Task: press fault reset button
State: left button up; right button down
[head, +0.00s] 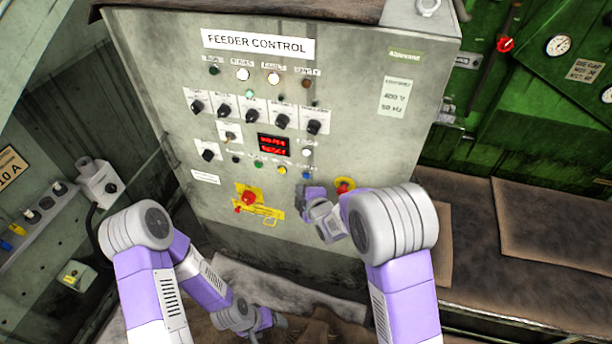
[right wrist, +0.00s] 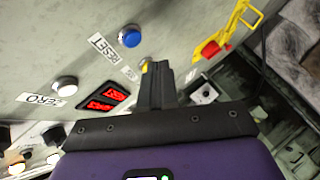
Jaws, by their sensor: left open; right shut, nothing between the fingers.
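The control cabinet (head: 225,120) labelled FEEDER CONTROL stands in the middle of the head view. A blue button (head: 306,175) sits low on the right of its panel. In the right wrist view the blue button (right wrist: 130,37) is beside a label reading RESET (right wrist: 104,48). My right gripper (head: 309,189) is shut and empty, just below the blue button in the head view. In the wrist view its fingertips (right wrist: 152,66) are apart from the blue button and partly cover a yellow button. My left gripper (head: 277,322) is open, low in front of the cabinet.
A white button labelled ZERO (right wrist: 65,86) is close by. Green machinery (head: 550,110) stands at the right.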

aim_at(306, 176)
jog(key=shift+w+d, duration=0.2)
jog(key=shift+w, duration=0.3)
jog(key=shift+w+d, duration=0.15)
jog(key=shift+w, duration=0.35)
jog(key=shift+w+b, duration=0.15)
jog(key=shift+b, duration=0.2)
dwell(1.1)
jog(key=shift+w+d, duration=0.1)
jog(key=shift+w, duration=0.15)
jog(key=shift+w+d+b, duration=0.15)
jog(key=shift+w+b, duration=0.15)
jog(key=shift+w, duration=0.1)
dwell(0.8)
jog(key=shift+s, duration=0.1)
jog(key=shift+s+a+b, duration=0.25)
jog(key=shift+s+b, duration=0.1)
jog(key=shift+s, duration=0.35)
